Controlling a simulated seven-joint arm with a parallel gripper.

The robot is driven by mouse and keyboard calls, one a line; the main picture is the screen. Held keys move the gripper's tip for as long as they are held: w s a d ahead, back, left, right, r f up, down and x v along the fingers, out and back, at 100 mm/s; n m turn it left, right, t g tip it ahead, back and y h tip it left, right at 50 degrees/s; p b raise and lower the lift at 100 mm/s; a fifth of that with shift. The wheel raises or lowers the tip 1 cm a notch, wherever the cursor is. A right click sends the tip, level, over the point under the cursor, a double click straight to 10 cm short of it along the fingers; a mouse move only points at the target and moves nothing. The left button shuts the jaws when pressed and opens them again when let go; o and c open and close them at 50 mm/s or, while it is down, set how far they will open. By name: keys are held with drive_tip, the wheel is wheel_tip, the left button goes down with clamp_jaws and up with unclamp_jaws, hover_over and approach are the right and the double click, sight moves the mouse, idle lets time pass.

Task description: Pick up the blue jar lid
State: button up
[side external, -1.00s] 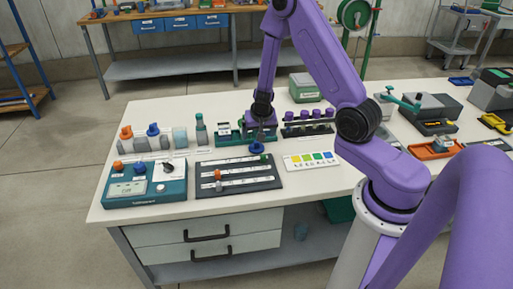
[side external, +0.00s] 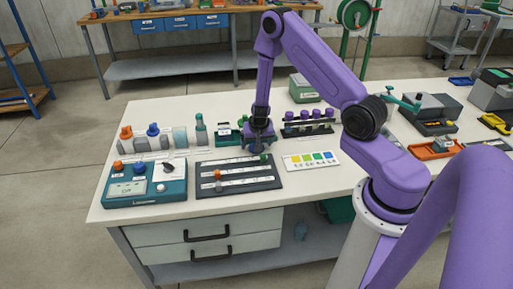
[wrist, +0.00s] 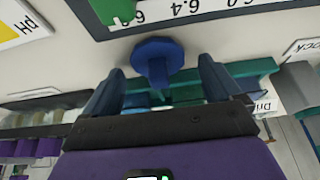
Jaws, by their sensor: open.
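The blue jar lid (wrist: 158,58) shows in the wrist view as a round blue disc with a narrower stem. It lies ahead of and between the fingers of my gripper (wrist: 160,78), which are spread apart with a gap on each side of it. In the side external view my gripper (side external: 258,141) points down, low over the table just behind the black scale board. It hides the lid there. I cannot tell how far the fingertips are above the table.
The black scale board (side external: 238,184) lies close in front of my gripper, with a green slider (wrist: 118,10) near the lid. A green rack (side external: 226,130) stands close behind. A color card (side external: 311,161) is to the right; a teal meter box (side external: 146,188) is to the left.

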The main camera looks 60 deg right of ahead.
drive_tip(key=c, duration=1.1)
drive_tip(key=shift+r, duration=0.1)
drive_tip(key=shift+r, duration=6.15)
